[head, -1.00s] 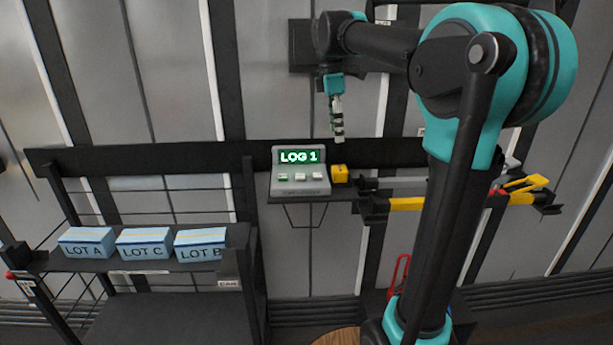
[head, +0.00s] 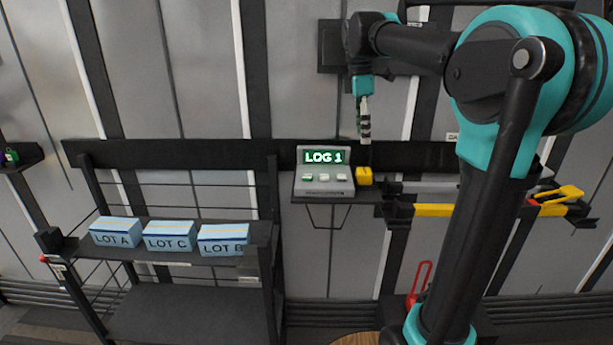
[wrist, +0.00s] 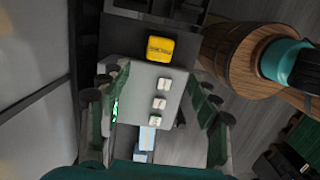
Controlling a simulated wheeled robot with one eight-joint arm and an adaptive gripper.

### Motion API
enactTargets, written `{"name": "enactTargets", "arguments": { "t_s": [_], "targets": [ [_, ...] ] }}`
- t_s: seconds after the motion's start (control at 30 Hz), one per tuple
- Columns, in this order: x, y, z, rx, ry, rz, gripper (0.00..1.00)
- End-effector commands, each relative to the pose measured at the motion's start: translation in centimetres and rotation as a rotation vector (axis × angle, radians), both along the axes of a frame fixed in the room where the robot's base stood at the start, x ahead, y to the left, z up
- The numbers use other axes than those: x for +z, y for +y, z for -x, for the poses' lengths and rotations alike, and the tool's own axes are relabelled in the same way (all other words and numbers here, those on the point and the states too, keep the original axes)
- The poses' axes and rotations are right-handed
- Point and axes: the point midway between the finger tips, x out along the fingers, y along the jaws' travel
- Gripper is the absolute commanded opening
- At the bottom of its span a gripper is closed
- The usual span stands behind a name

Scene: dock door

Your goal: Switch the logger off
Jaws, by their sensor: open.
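The logger (head: 324,178) is a grey box with a sloped front on a small wall shelf. Its lit green screen (head: 323,157) reads LOG 1. Below the screen is a row of three pale buttons (head: 324,178); the left one has a green mark. In the wrist view the logger (wrist: 140,80) lies beneath my fingers, its buttons (wrist: 159,104) in a line and its screen seen edge-on at left. My gripper (head: 365,138) points down, above and to the right of the logger in the head view. It is open and empty, with fingers either side in the wrist view (wrist: 158,115).
A yellow block (head: 364,175) sits at the logger's right; it also shows in the wrist view (wrist: 160,48). Rails with yellow-handled tools (head: 433,210) are further right. A rack (head: 190,265) holds boxes LOT A, LOT C and LOT B at left.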

Motion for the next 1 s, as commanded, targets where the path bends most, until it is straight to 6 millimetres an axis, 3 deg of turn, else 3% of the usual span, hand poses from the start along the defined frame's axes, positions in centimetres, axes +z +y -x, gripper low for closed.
{"name": "enactTargets", "arguments": {
  "t_s": [0.07,0.47,1.0],
  "targets": [
    [0.00,0.00,0.00,0.000,0.000,0.000,0.51],
    [0.00,0.00,0.00,0.000,0.000,0.000,0.01],
    [0.00,0.00,0.00,0.000,0.000,0.000,0.00]
  ]
}}
